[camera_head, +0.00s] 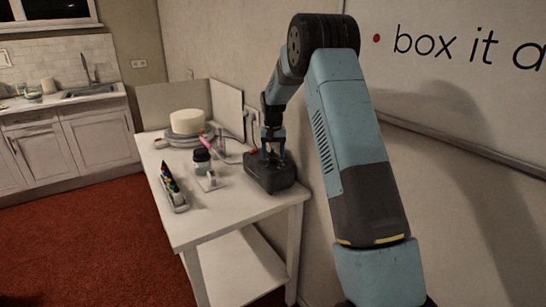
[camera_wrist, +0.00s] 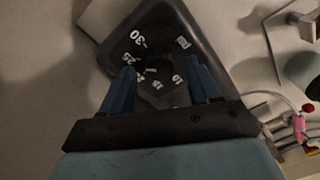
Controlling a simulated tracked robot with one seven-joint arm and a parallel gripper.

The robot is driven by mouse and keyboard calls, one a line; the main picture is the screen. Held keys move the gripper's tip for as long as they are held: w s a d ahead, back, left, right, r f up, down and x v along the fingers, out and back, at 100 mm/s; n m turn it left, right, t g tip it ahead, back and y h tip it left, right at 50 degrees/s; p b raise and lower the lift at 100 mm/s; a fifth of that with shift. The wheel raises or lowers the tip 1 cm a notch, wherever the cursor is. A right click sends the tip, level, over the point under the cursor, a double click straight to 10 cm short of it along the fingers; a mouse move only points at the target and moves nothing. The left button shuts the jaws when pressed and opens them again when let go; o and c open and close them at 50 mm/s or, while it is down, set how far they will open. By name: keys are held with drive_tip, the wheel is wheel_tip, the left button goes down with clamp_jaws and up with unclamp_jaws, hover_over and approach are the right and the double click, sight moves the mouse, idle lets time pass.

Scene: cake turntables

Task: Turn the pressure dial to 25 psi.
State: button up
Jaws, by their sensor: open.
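The black compressor box (camera_head: 270,177) sits at the right end of the white table, beside the wall. In the wrist view its dark top carries the pressure dial (camera_wrist: 160,74), with pale numbers around it; 30, 25 and 15 are legible. My gripper (camera_head: 272,153) points down just over the box. In the wrist view my gripper (camera_wrist: 161,84) is open, its two blue fingers on either side of the dial's middle. I cannot tell whether they touch the knob. The knob is dark and partly hidden, so its setting cannot be read for certain.
On the table (camera_head: 225,213) stand a white cake (camera_head: 187,121) on a turntable, a dark jar (camera_head: 201,160), a pink tool (camera_head: 207,141) and a tray of coloured bottles (camera_head: 174,188). Upright panels and the wall close off the back. The table's front is clear.

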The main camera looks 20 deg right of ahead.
sight(273, 158)
wheel_tip(273, 158, up, 13)
drive_tip(key=shift+f, duration=0.15)
idle(0.4)
